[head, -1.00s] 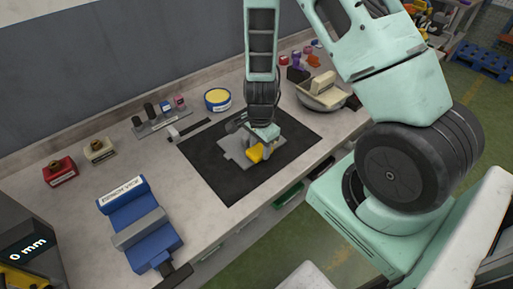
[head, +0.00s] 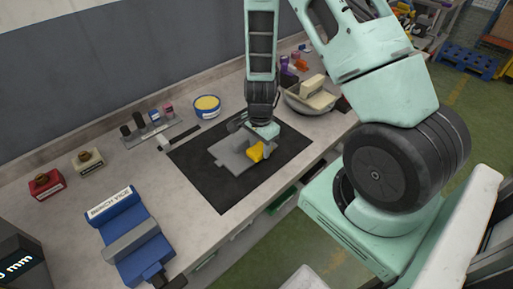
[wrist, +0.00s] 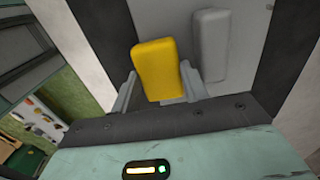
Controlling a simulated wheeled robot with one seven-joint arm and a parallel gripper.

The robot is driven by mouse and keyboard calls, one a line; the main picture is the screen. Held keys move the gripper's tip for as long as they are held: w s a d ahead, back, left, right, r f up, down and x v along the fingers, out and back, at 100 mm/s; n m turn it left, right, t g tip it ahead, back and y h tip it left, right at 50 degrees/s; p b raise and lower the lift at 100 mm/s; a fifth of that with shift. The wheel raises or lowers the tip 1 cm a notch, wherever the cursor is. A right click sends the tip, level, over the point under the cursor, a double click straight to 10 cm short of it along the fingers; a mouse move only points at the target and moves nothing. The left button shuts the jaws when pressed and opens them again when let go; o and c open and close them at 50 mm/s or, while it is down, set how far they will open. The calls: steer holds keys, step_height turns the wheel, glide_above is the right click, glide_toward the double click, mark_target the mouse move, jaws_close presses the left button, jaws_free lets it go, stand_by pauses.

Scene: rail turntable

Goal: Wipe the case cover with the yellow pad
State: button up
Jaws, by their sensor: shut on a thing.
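The yellow pad (head: 256,152) is held between the fingers of my gripper (head: 258,139), low over the grey case cover (head: 229,152). In the wrist view the pad (wrist: 157,72) sits between the two fingers of my gripper (wrist: 158,92), and the grey cover (wrist: 232,20) lies behind it. A grey shadow or raised patch shows on the cover beside the pad; I cannot tell which. The cover lies flat on a black mat (head: 215,192). Whether the pad touches the cover is hard to tell. My wrist hides part of the cover's far right side.
A blue bench vice (head: 132,236) stands at the front left. A yellow-topped tin (head: 207,106), a small rack (head: 150,133) and a hammer-like tool (head: 182,135) lie behind the mat. A bowl with a cream block (head: 310,97) stands right of my wrist.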

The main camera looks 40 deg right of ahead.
steer(key=shift+d, duration=0.55)
steer(key=shift+d, duration=0.15)
steer(key=shift+d, duration=1.55)
steer(key=shift+a, duration=0.2)
steer(key=shift+a, duration=1.5)
steer(key=shift+a, duration=0.15)
